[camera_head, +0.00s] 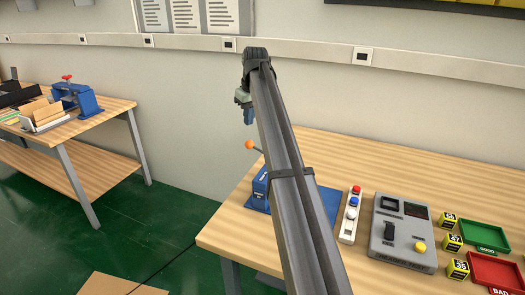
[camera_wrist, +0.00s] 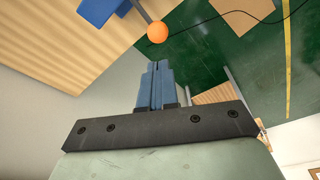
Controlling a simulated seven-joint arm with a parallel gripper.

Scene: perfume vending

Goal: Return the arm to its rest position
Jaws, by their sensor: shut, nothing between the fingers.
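My gripper (camera_head: 249,116) hangs at the far end of my raised arm in the head view, high above the left part of the workbench (camera_head: 228,231). In the wrist view my gripper (camera_wrist: 157,66) shows its two blue fingers pressed together, with nothing between them. An orange ball-shaped knob (camera_head: 249,144) on a lever lies below the gripper in the head view; it also shows in the wrist view (camera_wrist: 157,32), just beyond the fingertips. The lever belongs to a blue device (camera_head: 260,186), partly hidden behind my arm.
Right of my arm are a button strip (camera_head: 350,217), a grey control box (camera_head: 402,232), several yellow-black blocks (camera_head: 449,220), a green tray (camera_head: 484,248) and a red tray (camera_head: 503,284). Another table (camera_head: 95,115) stands left. The wall (camera_head: 190,100) is behind the gripper.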

